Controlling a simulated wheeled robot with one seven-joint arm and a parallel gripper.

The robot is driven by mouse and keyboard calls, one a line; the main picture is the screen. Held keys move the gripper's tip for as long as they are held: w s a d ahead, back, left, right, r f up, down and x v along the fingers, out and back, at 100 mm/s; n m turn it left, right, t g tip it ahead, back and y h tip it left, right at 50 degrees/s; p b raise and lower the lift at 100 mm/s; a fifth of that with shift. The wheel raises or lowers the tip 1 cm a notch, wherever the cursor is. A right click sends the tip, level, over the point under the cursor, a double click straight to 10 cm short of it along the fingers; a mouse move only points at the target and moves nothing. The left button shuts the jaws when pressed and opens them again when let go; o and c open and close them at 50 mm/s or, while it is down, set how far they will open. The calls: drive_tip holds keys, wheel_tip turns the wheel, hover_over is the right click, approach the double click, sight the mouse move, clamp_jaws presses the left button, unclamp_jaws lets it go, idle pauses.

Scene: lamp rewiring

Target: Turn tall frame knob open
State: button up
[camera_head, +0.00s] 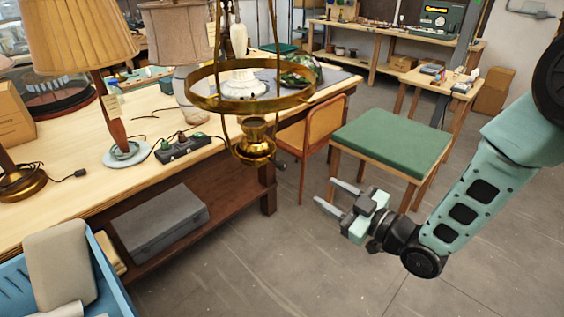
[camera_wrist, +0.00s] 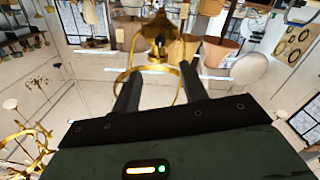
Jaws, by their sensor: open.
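A tall brass hanging lamp frame with a wide ring (camera_head: 205,101) hangs in the middle of the head view. Thin rods run up from it, and a brass cup-shaped holder (camera_head: 255,148) sits at its bottom. In the wrist view, a brass frame with a ring (camera_wrist: 122,85) shows beyond and between the open fingers (camera_wrist: 162,72).
A wooden workbench (camera_head: 60,190) with shaded lamps (camera_head: 82,40) and a black power strip (camera_head: 183,147) stands behind the frame. A green-topped stool (camera_head: 392,137) stands behind my gripper. A blue crate (camera_head: 112,280) is at lower left. The floor below my gripper is clear.

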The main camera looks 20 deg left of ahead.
sight(284, 167)
drive_tip(key=p+x, duration=0.6)
drive_tip(key=x, duration=0.9)
drive_tip(key=shift+w+a, duration=0.1)
drive_tip(key=shift+a, duration=0.1)
clamp_jaws()
